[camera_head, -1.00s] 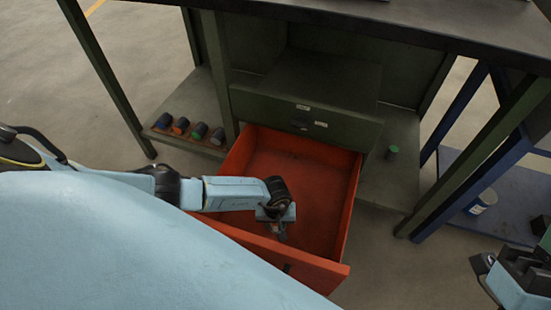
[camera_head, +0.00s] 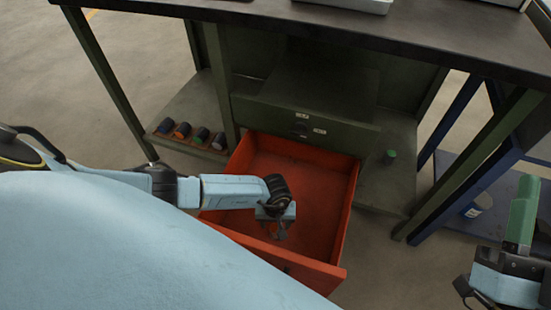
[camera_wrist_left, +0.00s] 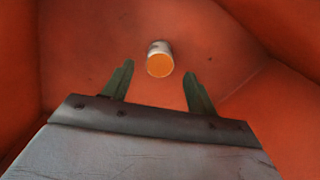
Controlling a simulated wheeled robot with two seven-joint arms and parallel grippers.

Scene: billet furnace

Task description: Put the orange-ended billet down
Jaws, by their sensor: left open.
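The orange-ended billet (camera_wrist_left: 160,59) shows in the left wrist view, a short pale cylinder with its orange end facing the camera. It is inside the open red-orange drawer (camera_head: 348,205), just beyond my left fingertips. My left gripper (camera_head: 276,229) reaches into the drawer in the head view. In the left wrist view its two green fingers (camera_wrist_left: 157,78) are spread wide, with a gap on each side of the billet. The head view does not show the billet; the gripper or drawer front hides it. My right gripper (camera_head: 515,262) is partly in view at lower right, its jaws unclear.
Several dark cylinders with coloured ends sit in a rack (camera_head: 188,141) on the lower shelf at left. A green-topped cylinder (camera_head: 390,156) stands on the shelf right of the drawer. The dark bench top (camera_head: 430,40) overhangs behind. A blue stand (camera_head: 490,200) is at right.

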